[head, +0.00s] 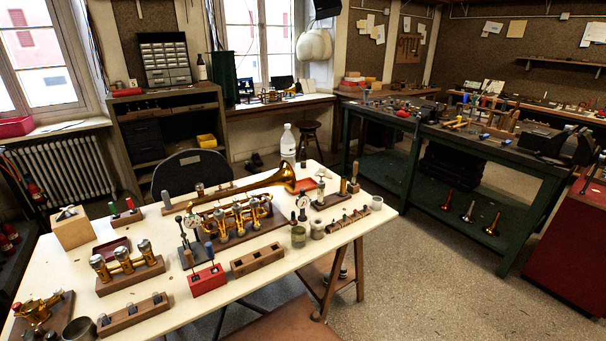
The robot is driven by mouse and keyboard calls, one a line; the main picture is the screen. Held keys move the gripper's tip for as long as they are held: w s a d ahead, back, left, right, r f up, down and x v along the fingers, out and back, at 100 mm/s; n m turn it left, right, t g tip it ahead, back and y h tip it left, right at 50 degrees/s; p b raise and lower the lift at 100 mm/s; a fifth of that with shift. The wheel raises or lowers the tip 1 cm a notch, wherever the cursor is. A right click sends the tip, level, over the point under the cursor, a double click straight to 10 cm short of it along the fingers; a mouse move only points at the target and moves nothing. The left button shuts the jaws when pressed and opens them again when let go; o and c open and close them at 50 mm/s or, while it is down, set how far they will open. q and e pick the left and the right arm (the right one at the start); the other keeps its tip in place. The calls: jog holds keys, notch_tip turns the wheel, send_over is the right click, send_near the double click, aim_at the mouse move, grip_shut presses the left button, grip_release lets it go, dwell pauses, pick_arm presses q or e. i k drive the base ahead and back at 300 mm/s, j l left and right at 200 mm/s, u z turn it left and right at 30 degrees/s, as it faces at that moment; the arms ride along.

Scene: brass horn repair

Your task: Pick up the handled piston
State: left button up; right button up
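No part of either gripper shows in the head view. I cannot tell for certain which item is the handled piston. Upright handled pieces stand in a red block (208,281) at the front middle of the white table (240,295). A brass piece with a brown handle (354,172) stands upright on a wooden stand at the right. A green-handled piece (113,208) and a red-handled piece (130,203) stand at the left. Brass valves (122,262) sit in a wooden block at the front left. A brass trumpet (240,211) lies across the table's middle.
A wooden block with holes (257,261) and small tins (298,236) stand near the table's front edge. A white bottle (288,142) stands at the back. A dark chair (190,170) is behind the table. A green workbench (455,140) stands to the right, with open floor between.

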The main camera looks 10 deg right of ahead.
aim_at(355, 164)
jog(key=i+l+u, duration=0.2)
jog(key=l+u, duration=0.25)
jog(key=i+l+u, duration=0.1)
jog(key=l+u, duration=0.35)
jog(key=l, duration=0.2)
jog(key=l+u, duration=0.45)
jog(key=l, duration=0.15)
